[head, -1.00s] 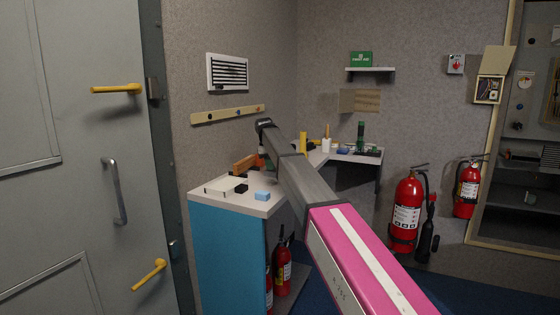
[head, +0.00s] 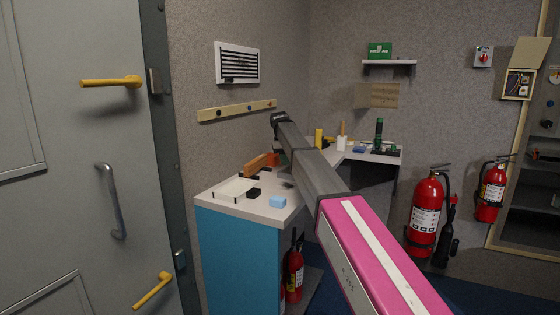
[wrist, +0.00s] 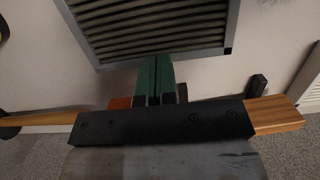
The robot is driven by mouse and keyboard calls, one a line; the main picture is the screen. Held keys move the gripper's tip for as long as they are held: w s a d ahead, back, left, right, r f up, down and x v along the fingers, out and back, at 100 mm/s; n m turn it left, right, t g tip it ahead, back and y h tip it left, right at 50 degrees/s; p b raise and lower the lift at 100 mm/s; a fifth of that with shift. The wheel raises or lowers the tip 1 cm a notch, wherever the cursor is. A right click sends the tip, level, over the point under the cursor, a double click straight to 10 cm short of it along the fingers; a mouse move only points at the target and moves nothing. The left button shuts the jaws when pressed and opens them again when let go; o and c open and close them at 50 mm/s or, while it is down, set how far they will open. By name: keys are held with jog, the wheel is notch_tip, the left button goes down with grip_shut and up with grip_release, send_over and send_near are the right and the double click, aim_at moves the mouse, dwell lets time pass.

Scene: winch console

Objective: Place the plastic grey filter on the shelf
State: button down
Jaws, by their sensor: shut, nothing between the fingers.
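My gripper (wrist: 158,80) has its two dark green fingers pressed together and empty in the wrist view. In the head view my gripper is hidden behind my own arm. The wall shelf (head: 376,62) is white and carries a green first aid box (head: 379,50). I cannot pick out the grey filter for certain. A small dark grey piece (head: 287,185) lies on the cabinet top next to my arm, too small to identify.
A wooden rail (head: 236,110) runs below the wall vent (head: 237,63). Fire extinguishers (head: 426,212) stand at right. A corner desk (head: 385,158) holds tools.

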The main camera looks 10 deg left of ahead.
jog(key=s+d, duration=0.1)
jog(key=d, duration=0.1)
jog(key=s+d, duration=0.1)
jog(key=d, duration=0.2)
jog(key=s+d, duration=0.1)
jog(key=d, duration=0.1)
jog(key=shift+d, duration=0.15)
jog(key=shift+w+f, duration=0.15)
jog(key=shift+f, duration=0.7)
jog(key=shift+a, duration=0.2)
